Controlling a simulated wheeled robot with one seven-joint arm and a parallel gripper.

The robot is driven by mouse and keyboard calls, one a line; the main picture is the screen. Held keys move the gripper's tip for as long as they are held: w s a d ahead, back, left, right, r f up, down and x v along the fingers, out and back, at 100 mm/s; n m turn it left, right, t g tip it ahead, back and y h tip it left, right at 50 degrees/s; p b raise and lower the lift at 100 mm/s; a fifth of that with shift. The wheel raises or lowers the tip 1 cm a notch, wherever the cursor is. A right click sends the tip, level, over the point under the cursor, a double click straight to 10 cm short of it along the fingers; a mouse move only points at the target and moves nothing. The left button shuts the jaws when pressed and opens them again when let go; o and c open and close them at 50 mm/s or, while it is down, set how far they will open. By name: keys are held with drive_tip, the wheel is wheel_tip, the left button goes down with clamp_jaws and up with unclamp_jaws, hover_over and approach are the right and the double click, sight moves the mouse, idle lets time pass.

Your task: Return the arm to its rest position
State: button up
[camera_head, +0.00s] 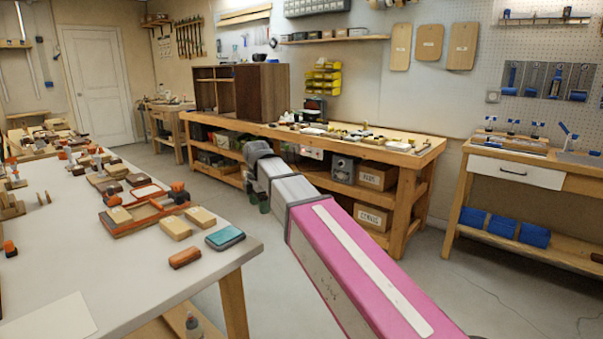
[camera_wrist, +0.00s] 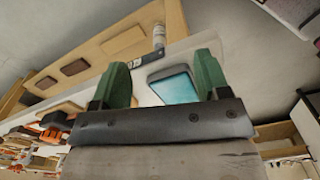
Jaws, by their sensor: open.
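My arm (camera_head: 350,265), pink and grey, reaches out from the lower right of the head view toward the middle of the room. My gripper (camera_wrist: 160,75) shows in the wrist view with its two green fingers apart and nothing between them in its grasp. In the head view the gripper end is mostly hidden behind the arm links. A teal-topped block (camera_head: 225,238) lies on the near corner of the white table (camera_head: 130,275), left of my arm. It also shows in the wrist view (camera_wrist: 173,86), beyond the fingers and apart from them.
Wooden blocks (camera_head: 174,228) and an orange-framed tray (camera_head: 140,226) crowd the white table's right part. A long wooden workbench (camera_head: 410,150) with a brown cabinet (camera_head: 262,90) stands behind my arm. Another bench (camera_head: 520,172) stands at right. Open floor (camera_head: 460,285) lies right of my arm.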

drive_tip(key=s+d+f+m, duration=0.3)
drive_tip(key=d+f+m, duration=0.5)
drive_tip(key=d+f, duration=0.2)
drive_tip(key=s+d+f+m, duration=0.4)
drive_tip(key=d+f+m, duration=0.4)
drive_tip(key=d+f, duration=0.2)
drive_tip(key=s+d+f+m, duration=0.3)
drive_tip(key=d+f+m, duration=0.5)
drive_tip(key=d+f, duration=0.2)
drive_tip(key=shift+s+d, duration=0.2)
drive_tip(key=shift+d, duration=1)
